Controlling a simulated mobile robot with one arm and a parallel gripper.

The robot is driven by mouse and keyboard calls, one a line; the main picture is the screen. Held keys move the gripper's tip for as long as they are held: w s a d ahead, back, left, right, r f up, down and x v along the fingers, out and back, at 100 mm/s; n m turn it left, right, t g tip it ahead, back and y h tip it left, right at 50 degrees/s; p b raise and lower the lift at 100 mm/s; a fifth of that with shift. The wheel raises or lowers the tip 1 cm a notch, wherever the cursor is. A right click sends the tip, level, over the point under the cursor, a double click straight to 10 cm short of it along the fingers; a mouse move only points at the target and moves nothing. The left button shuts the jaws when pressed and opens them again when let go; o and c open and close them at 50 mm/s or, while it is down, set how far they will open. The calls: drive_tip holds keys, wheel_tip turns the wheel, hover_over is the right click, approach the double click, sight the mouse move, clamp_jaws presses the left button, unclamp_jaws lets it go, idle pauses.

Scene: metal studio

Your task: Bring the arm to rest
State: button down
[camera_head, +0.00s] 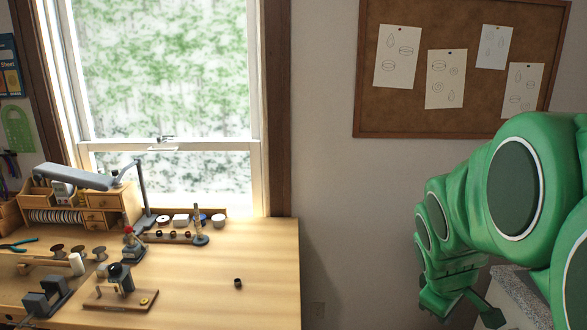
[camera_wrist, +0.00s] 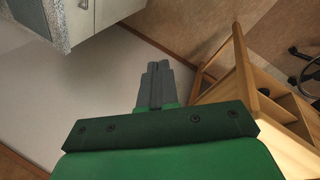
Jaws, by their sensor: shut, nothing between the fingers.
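My green arm is folded at the right side of the head view, in front of the plain wall. My gripper (camera_head: 491,317) points down at the lower right there, clear of the bench. In the wrist view my gripper (camera_wrist: 155,70) shows its two grey fingers pressed together with nothing between them. It hangs over open floor, between a grey cabinet and the wooden bench. It touches nothing that I can see.
A wooden workbench (camera_head: 210,280) at the left bears a lamp (camera_head: 75,177), a small drawer organiser (camera_head: 105,208), a small dark ring-like piece (camera_head: 238,283) and several tools. A speckled counter (camera_head: 515,290) stands behind my gripper. The floor (camera_wrist: 100,110) below is clear.

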drive_tip(key=s+a+f+m+g+y, duration=0.1)
drive_tip(key=s+a+m+g, duration=0.1)
drive_tip(key=s+a, duration=0.5)
drive_tip(key=s+a+m+g+y, duration=0.2)
drive_tip(key=s+a+m, duration=0.3)
drive_tip(key=s, duration=0.9)
drive_tip(key=shift+a+f+g, duration=0.3)
drive_tip(key=shift+a+f, duration=0.05)
drive_tip(key=shift+a, duration=0.6)
drive_tip(key=shift+s, duration=0.1)
